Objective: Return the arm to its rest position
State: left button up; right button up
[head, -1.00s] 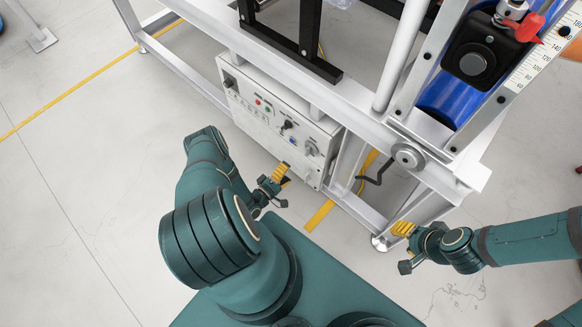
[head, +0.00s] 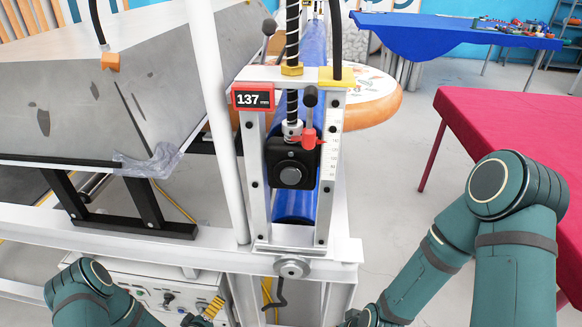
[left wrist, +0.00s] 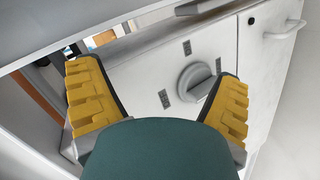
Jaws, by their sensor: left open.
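My left gripper (head: 207,311) shows low in the head view, at the picture's bottom edge, in front of the white control box (head: 150,287) under the machine frame. In the left wrist view its two yellow ribbed fingers (left wrist: 160,72) are spread apart with nothing between them. A grey rotary knob (left wrist: 196,80) on the box's panel shows behind the gap; I cannot tell how near it is. My right arm (head: 440,250) comes in from the right and bends down to the bottom edge. Its gripper (head: 354,318) is mostly cut off, and its fingers cannot be made out.
The white machine frame (head: 215,252) crosses in front, with a blue roller (head: 296,206) and a red display (head: 253,98) reading 137. A red-covered table (head: 510,125) stands at right. Floor (head: 390,165) is clear between frame and table.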

pick_arm(q)
jog(key=s+d+r+m+g+h, duration=0.1)
jog(key=s+d+r+m+g, duration=0.8)
jog(key=s+d+r, duration=0.5)
notch_tip(320, 180, up, 3)
jog(key=shift+s+d+r+g, duration=0.1)
jog(key=shift+s+d+g, duration=0.25)
jog(key=shift+d, duration=0.8)
jog(key=shift+w, duration=0.1)
